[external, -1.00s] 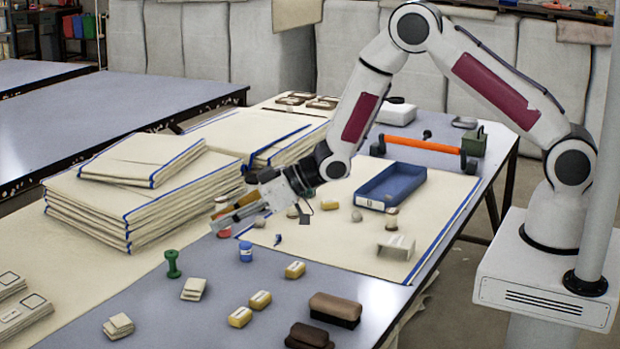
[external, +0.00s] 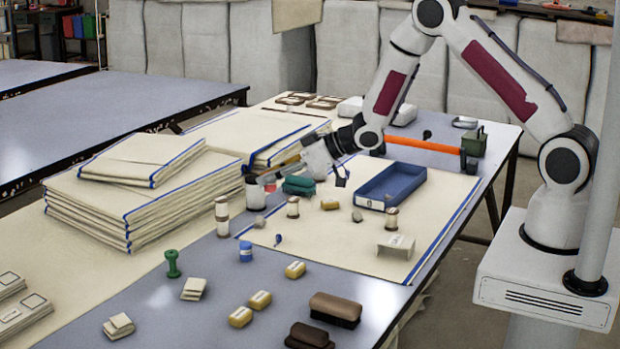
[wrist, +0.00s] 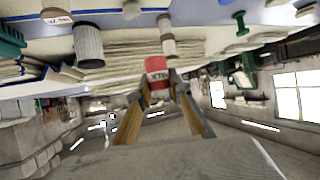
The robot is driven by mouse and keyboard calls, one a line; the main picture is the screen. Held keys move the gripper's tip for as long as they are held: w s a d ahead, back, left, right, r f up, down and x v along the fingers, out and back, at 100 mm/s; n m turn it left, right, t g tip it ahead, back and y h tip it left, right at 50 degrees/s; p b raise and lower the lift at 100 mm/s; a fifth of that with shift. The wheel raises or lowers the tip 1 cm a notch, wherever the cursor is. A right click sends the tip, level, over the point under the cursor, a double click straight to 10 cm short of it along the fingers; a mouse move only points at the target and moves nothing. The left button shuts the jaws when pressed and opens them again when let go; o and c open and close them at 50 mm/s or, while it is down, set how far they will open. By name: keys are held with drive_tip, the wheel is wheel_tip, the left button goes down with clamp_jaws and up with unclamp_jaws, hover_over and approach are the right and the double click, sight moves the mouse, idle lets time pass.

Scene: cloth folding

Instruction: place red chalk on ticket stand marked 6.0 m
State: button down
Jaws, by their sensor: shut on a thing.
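My gripper (external: 272,178) is above the cutting table, over the left part of the cream cloth. In the wrist view my gripper (wrist: 160,82) is shut on the red chalk (wrist: 158,73), a red piece with a pale label between the fingertips. In the external view only a bit of red chalk (external: 270,187) shows. Small stands with pale sides and brown parts are at the left (external: 221,216), middle (external: 293,207) and right (external: 391,220). A labelled round top (wrist: 57,17) shows in the wrist view. I cannot read which stand is marked 6.0 m.
A grey-white cylinder (external: 256,194) and a green brush (external: 298,185) are close to my gripper. A blue tray (external: 362,190) and a white folded card (external: 396,246) lie to the right. Stacked cloths (external: 130,205) stand at left. Yellow blocks (external: 261,300) lie in front.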

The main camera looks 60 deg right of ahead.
drive_tip(key=s+d+n+y, duration=0.1)
drive_tip(key=s+d, duration=1.4)
drive_tip(key=d, duration=0.1)
wheel_tip(320, 180, up, 2)
drive_tip(key=n+g+y, duration=0.5)
drive_tip(key=n, duration=0.1)
hover_over(396, 240)
drive_tip(key=shift+f, duration=2.9)
drive_tip(key=shift+f, duration=0.15)
drive_tip(key=shift+f, duration=1.95)
